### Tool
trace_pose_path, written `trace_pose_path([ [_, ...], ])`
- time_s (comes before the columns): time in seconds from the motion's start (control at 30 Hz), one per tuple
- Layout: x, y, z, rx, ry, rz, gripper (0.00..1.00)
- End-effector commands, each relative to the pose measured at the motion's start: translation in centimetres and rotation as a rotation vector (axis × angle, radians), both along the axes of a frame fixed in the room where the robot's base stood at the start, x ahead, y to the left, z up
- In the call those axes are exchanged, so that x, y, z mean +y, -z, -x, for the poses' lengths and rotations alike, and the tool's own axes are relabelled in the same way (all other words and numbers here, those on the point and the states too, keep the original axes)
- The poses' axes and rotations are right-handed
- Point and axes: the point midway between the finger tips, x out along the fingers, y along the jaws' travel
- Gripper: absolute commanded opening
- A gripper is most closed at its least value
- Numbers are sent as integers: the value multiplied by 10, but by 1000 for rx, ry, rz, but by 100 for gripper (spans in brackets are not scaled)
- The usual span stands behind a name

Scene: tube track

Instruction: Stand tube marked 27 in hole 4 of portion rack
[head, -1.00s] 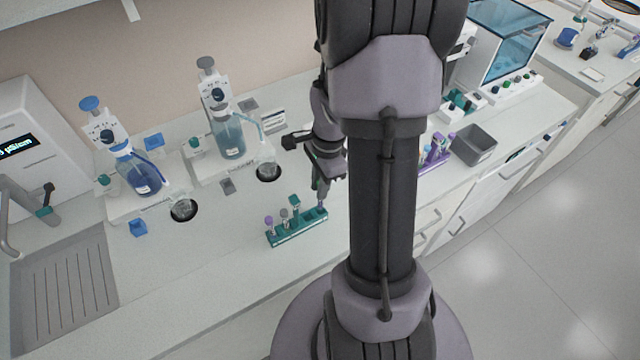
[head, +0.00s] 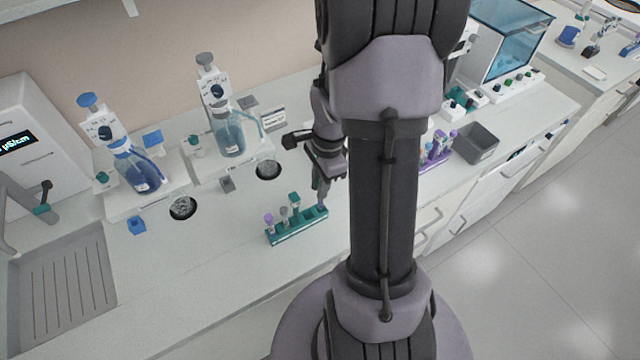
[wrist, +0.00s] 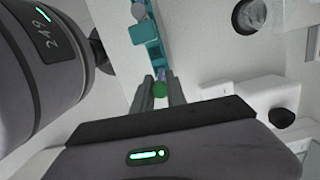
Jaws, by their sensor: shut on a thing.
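The teal portion rack (head: 300,231) stands on the bench, with several tubes upright in it, one purple-capped (head: 269,218) at its left end. My gripper (head: 322,197) is at the rack's right end, low over it.
Two bottle dispensers (head: 145,178) (head: 230,135) stand behind and left of the rack. Round bench openings (head: 183,208) lie in front of them. A purple rack (head: 437,158) and a grey bin (head: 475,143) are to the right.

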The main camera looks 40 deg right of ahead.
Motion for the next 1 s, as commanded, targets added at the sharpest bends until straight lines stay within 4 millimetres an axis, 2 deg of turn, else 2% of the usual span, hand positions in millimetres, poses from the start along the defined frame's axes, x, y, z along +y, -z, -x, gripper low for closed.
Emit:
trace_pose_path([
  [0.5,0,12,0,0,0,0,0],
  [1.0,0,16,0,0,0,0,0],
])
